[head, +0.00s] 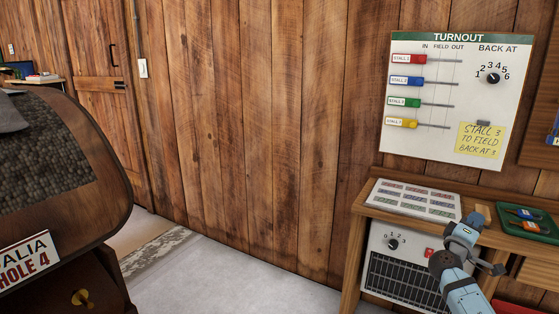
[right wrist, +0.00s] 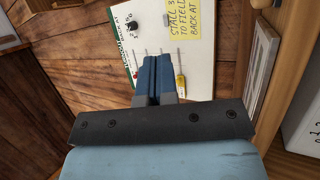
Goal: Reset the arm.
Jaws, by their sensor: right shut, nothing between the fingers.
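My right gripper (head: 473,220) is raised in front of the wooden bench at the lower right of the head view. In the right wrist view its two blue fingers (right wrist: 154,78) are shut together with nothing between them. They point towards the white turnout board (head: 452,150), which hangs on the wall above the bench, and they hide part of it in the wrist view. The gripper appears apart from the board. My left gripper is not in view.
The board has red, blue, green and yellow sliders at the IN side, a knob (head: 493,78) and a yellow note (head: 481,140). On the bench are a labelled panel (head: 414,199) and a green tray (head: 525,232). A heater (head: 400,268) stands below. Floor at centre is clear.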

